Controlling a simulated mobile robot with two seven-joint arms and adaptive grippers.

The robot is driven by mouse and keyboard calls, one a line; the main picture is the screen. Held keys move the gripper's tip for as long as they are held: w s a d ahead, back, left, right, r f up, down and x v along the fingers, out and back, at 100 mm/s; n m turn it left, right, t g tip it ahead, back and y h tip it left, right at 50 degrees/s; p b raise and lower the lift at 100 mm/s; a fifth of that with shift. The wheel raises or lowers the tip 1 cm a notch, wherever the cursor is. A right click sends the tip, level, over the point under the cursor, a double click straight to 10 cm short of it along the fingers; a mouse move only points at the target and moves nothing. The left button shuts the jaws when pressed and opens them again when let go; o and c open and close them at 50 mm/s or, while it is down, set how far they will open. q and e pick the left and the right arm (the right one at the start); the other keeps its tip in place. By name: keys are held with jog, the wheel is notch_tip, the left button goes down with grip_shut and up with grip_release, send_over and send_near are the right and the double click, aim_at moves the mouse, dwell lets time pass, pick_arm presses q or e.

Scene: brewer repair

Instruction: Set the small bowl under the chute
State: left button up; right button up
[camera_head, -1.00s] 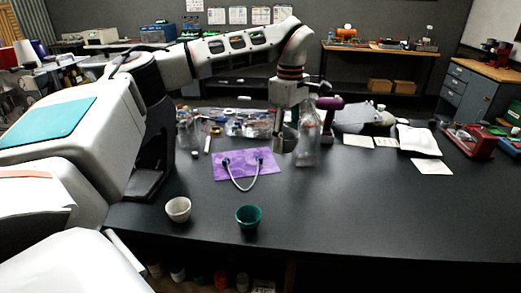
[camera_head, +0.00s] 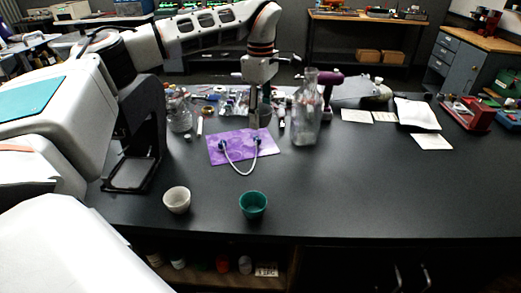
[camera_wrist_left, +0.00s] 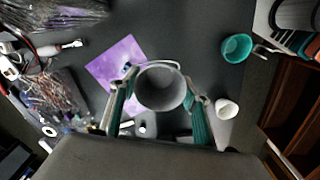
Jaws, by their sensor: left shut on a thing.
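My left gripper (camera_head: 259,116) points down over the far right part of the purple mat. It is shut on a grey round bowl or cup (camera_wrist_left: 160,88), whose open top shows between the two teal-lined fingers in the left wrist view; the head view shows it poorly. A white bowl (camera_head: 177,200) and a teal bowl (camera_head: 253,206) stand upright near the table's front edge, apart from the gripper. They also show in the left wrist view, white (camera_wrist_left: 227,108) and teal (camera_wrist_left: 237,48). I cannot clearly make out a chute. My right gripper is not in view.
A bent grey tube lies over the purple mat (camera_head: 222,155). A clear glass bottle (camera_head: 306,118) stands close to the right of the gripper, near a purple tool (camera_head: 332,80). A glass jar (camera_head: 180,115) and clutter line the back. The right front of the table is clear.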

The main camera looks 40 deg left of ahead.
aim_at(261, 165)
pick_arm(q)
notch_tip(261, 165, down, 16)
jog(key=shift+r, duration=0.25)
jog(key=shift+f, duration=0.15)
jog(key=o, duration=1.2)
jog(key=shift+c, duration=0.2)
